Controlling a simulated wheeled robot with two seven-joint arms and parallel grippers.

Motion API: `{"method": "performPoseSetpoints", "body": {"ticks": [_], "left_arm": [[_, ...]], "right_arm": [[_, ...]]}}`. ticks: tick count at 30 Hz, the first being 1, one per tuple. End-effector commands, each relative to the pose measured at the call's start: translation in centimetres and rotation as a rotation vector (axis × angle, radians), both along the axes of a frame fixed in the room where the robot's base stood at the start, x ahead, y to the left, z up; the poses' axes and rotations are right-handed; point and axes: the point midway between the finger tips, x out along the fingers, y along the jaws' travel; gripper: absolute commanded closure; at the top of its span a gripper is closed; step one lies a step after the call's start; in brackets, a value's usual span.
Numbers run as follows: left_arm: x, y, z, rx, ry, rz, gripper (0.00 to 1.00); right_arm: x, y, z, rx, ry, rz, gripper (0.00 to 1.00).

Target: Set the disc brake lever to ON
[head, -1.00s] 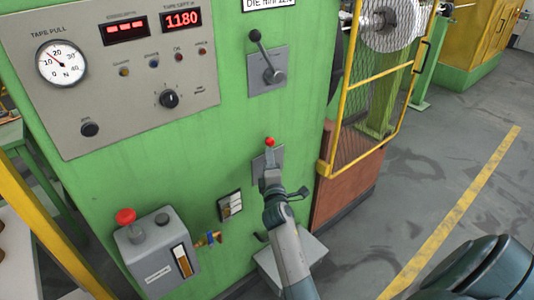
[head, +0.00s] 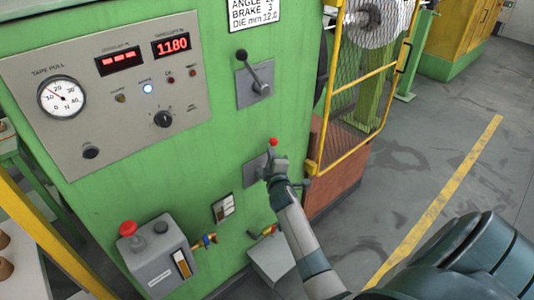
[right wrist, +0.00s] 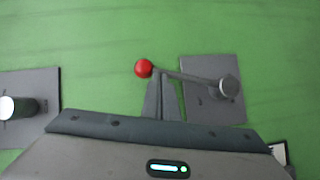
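A lever with a red ball knob (head: 273,142) sits on a small grey plate (head: 255,171) on the green machine front; I see no readable label on it. In the right wrist view the red knob (right wrist: 144,68) is left of the pivot, and its arm runs right to the pivot (right wrist: 228,87) on a grey plate. My right gripper (head: 274,160) is at this lever. In the right wrist view its fingers (right wrist: 160,90) are together, tips at the lever arm just beside the knob; they look shut, with no clear grip on it. My left gripper is out of view.
Above is a black-knobbed lever (head: 250,71) on its own plate. A control panel (head: 115,125) with a gauge and lit displays is upper left. A grey box with a red button (head: 128,229) is lower left. A yellow mesh guard (head: 362,90) stands right; the floor beyond is clear.

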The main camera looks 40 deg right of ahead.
Motion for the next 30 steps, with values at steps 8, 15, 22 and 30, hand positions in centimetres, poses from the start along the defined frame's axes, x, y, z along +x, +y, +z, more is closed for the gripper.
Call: {"method": "performPoseSetpoints", "body": {"ticks": [8,15,22,30], "left_arm": [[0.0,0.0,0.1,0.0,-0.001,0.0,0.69],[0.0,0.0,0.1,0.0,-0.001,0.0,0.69],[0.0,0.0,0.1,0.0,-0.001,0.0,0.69],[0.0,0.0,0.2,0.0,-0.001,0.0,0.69]], "right_arm": [[0.2,-1.5,-0.2,-0.003,-0.001,0.0,1.0],[0.2,-1.9,-0.2,-0.002,-0.002,-0.001,1.0],[0.1,-2.0,-0.1,-0.004,-0.002,-0.002,1.0],[0.2,-2.0,0.1,-0.005,-0.002,-0.003,1.0]]}}
